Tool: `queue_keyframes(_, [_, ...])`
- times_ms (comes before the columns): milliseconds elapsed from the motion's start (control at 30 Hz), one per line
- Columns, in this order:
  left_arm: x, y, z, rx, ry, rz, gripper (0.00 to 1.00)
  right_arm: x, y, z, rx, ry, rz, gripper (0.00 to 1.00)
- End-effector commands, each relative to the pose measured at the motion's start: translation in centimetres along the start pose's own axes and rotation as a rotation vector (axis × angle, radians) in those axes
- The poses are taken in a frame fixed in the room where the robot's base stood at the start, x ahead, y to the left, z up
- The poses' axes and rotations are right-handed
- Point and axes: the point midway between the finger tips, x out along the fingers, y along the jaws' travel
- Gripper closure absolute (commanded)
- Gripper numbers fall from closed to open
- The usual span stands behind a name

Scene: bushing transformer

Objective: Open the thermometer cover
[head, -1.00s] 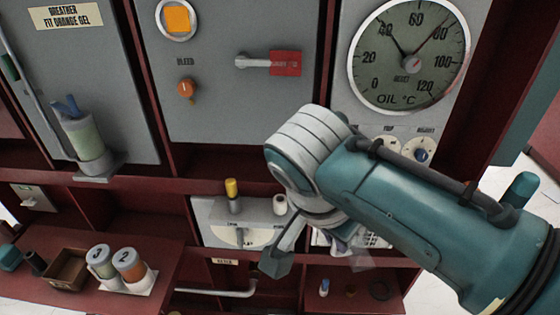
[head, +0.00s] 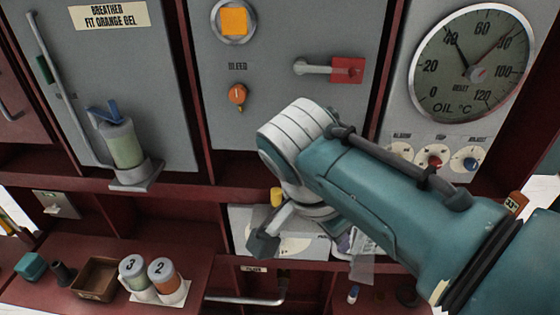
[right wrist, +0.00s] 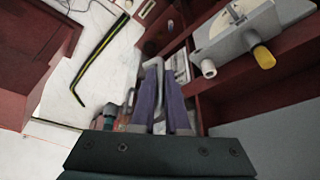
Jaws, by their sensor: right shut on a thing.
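The thermometer (head: 473,68) is a large round dial in a pale rim, marked OIL °C, on the grey panel at the upper right of the head view. Its two hands and printed numbers show clearly, and its face looks closed in by the rim. My right gripper, low in the middle of the head view, is mostly hidden behind its own wrist. In the right wrist view its two purple fingers (right wrist: 160,108) are shut on a slim pale grey thing (right wrist: 153,72), which I cannot identify. The gripper is below and left of the dial. My left gripper is out of view.
Small knobs (head: 435,163) sit below the dial. A red-tipped lever (head: 347,69) and an orange bleed knob (head: 238,94) are on the middle panel. A breather (head: 125,148) hangs at left, above two numbered jars (head: 163,278). Red shelf edges surround the gripper.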

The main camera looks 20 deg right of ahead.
Motion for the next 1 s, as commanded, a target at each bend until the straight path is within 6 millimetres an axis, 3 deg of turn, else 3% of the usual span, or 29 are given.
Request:
queue_keyframes(233, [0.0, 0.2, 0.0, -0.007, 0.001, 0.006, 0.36, 0.1, 0.1, -0.1, 0.000, 0.003, 0.002, 1.00])
queue_keyframes(267, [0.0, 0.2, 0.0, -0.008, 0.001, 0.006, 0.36, 0.1, 0.1, -0.1, 0.000, 0.004, 0.002, 0.87])
queue_keyframes(367, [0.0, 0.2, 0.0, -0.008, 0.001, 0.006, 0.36, 0.1, 0.1, -0.1, 0.000, 0.004, 0.002, 0.75])
queue_keyframes(667, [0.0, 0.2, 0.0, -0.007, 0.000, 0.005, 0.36, -0.2, 0.0, -0.1, 0.000, 0.002, 0.000, 0.75])
queue_keyframes(767, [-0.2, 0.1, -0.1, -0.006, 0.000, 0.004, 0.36, -1.3, -0.1, -0.1, 0.000, 0.002, -0.003, 0.75])
queue_keyframes(1000, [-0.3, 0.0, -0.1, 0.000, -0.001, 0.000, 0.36, -5.8, -0.1, 0.0, 0.002, 0.000, -0.004, 0.75])
